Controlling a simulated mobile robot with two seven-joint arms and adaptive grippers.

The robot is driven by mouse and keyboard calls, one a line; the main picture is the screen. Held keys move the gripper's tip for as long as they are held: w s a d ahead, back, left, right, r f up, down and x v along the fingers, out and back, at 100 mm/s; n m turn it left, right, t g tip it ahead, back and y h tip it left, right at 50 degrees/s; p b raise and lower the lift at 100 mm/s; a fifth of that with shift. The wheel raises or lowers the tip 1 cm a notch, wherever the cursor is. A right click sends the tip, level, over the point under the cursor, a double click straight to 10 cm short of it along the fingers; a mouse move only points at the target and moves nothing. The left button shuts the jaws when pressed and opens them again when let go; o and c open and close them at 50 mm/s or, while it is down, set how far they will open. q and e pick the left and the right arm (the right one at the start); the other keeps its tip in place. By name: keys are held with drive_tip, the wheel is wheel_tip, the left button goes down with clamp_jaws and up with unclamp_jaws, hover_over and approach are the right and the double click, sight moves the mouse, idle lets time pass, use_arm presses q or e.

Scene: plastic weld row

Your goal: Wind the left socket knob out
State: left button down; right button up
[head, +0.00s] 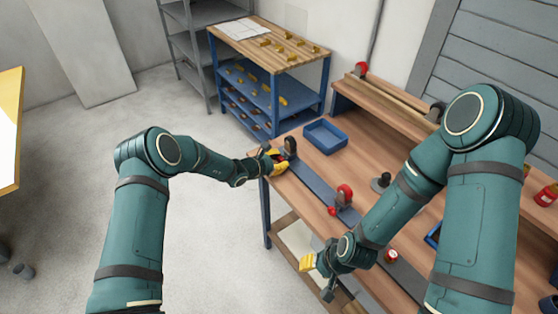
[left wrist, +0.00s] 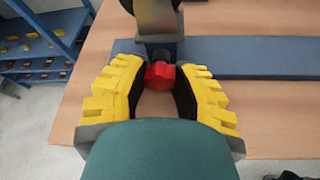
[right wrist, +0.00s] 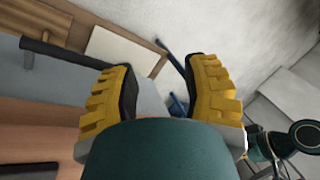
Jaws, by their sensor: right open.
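The left socket (head: 290,147) is a dark upright block at the far left end of a grey-blue rail on the wooden bench. Its red knob (left wrist: 160,75) faces my left wrist camera, in front of the dark block. In the head view the gripper hides the knob. My right gripper (head: 317,268) is open and empty beside the bench's front edge; its empty fingers also show in the right wrist view (right wrist: 160,75).
A second dark socket with a red knob (head: 344,195) stands further right along the rail (head: 315,183). An empty blue tray (head: 325,137) lies behind the rail. A blue-framed shelf table (head: 270,75) stands beyond.

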use_arm(q)
drive_tip(key=shift+n+g+b, duration=0.3)
drive_tip(key=shift+n+b, duration=0.1)
drive_tip(key=shift+n, duration=0.1)
drive_tip(key=shift+n+g+h+b, duration=0.35)
drive_tip(key=shift+n+g+h, duration=0.25)
drive_tip(key=shift+n, duration=0.4)
drive_tip(key=c, duration=0.7)
unclamp_jaws()
drive_tip(key=v, duration=1.2)
